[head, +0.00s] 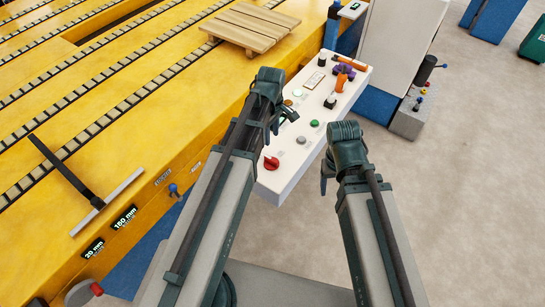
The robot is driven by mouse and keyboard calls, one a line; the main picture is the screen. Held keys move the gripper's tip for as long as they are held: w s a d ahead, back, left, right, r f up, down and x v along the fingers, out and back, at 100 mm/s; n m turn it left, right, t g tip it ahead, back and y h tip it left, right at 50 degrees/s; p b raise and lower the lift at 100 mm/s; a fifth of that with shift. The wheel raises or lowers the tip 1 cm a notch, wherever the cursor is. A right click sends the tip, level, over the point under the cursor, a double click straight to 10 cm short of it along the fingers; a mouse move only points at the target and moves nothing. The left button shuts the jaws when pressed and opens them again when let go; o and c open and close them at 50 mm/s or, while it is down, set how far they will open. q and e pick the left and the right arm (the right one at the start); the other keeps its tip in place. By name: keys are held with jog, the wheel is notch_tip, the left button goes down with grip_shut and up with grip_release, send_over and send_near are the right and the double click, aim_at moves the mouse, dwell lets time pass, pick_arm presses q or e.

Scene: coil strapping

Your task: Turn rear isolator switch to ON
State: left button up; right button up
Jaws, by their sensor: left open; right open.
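A white control panel (294,154) runs diagonally beside the yellow machine. A red rotary switch (271,163) sits at its near end; a second red knob (97,289) is on the machine's side at lower left. I cannot tell which control is the rear isolator switch, and no ON marking is readable. My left gripper (276,118) is open and appears over the panel's left edge, partly covering it. My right gripper (325,181) is open and appears just right of the panel's near end. Neither visibly holds anything.
The panel also carries a green button (315,123), an orange switch (341,83) and black knobs. The yellow roller machine (95,150) fills the left, with a wooden pallet (250,25) on it. A grey cabinet (395,40) stands behind.

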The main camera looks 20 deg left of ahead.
aim_at(272, 159)
pick_arm(q)
notch_tip(272, 159, down, 13)
jog(key=b, duration=1.3)
jog(key=shift+f, duration=0.15)
jog(key=shift+c, duration=0.3)
grip_shut()
